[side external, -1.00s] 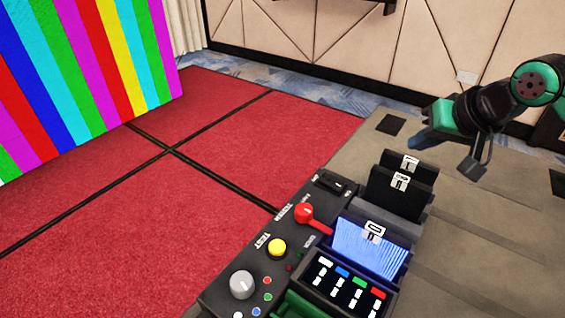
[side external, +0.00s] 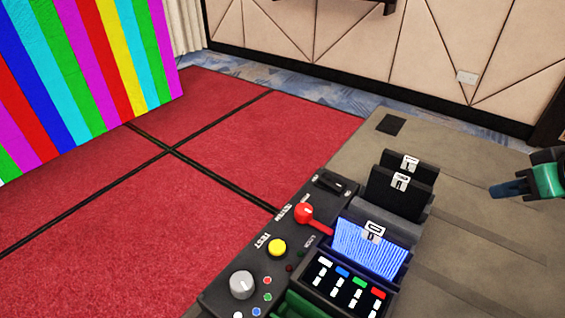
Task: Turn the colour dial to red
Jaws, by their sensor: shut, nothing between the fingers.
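The colour dial (side external: 242,285) is a round grey knob on the black control panel, near the bottom of the side view. Small coloured dots lie beside it: a red dot (side external: 268,281), a green dot (side external: 267,296), a blue dot (side external: 257,311) and a white one at the picture's lower edge. I cannot tell clearly which dot the dial points to. My gripper (side external: 493,191) is shut and empty at the right edge, over the grey floor, far to the right of the dial and apart from the panel. Most of my arm is out of view.
The panel also carries a yellow button (side external: 277,247), a red lever (side external: 305,213) and a black switch (side external: 331,182). Right of them stand black slotted holders (side external: 401,190), a blue-lit screen (side external: 369,248) and a box with coloured labels (side external: 348,288). A striped video wall (side external: 85,75) stands at left.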

